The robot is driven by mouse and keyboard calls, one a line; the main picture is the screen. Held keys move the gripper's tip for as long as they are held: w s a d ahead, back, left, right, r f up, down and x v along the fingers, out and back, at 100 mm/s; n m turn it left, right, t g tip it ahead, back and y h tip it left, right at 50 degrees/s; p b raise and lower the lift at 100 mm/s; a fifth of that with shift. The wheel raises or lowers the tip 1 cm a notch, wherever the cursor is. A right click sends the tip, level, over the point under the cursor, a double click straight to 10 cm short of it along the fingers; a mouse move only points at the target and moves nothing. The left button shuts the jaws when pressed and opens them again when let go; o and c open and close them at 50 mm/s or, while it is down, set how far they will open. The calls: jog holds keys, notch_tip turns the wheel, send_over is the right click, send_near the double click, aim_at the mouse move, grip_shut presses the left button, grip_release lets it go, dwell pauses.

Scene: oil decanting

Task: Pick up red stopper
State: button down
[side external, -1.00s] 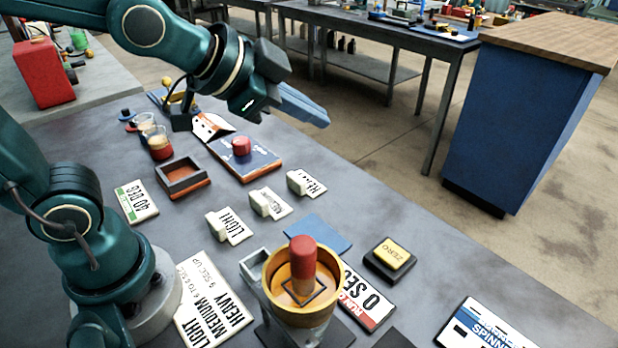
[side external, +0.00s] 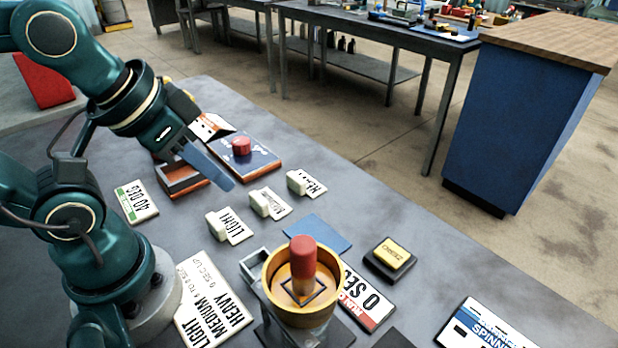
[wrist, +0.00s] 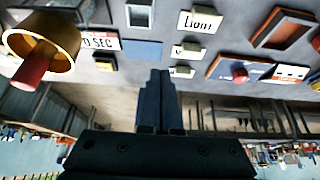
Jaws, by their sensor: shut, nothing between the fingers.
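A short red stopper (side external: 241,146) stands on a dark blue board (side external: 262,163) at the back of the bench. It also shows in the wrist view (wrist: 240,75), right of my fingers. A taller red-topped piece (side external: 303,262) with a tan lower part stands in a yellow round cup (side external: 272,300) in front, and shows at the left of the wrist view (wrist: 30,72). My gripper (side external: 229,185) is shut and empty, in the air above the bench, its blue fingers pointing down to the right. In the wrist view its fingers (wrist: 158,74) are together. It touches neither red piece.
An open square tray (side external: 182,178) lies partly behind my fingers. Several labelled cards with white blocks, such as LIGHT (side external: 230,226), lie between the board and the cup. A yellow ZERO button (side external: 390,253) is right of the cup.

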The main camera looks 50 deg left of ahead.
dwell(0.4)
jog(key=c, duration=0.5)
grip_release()
jog(key=shift+c, duration=0.2)
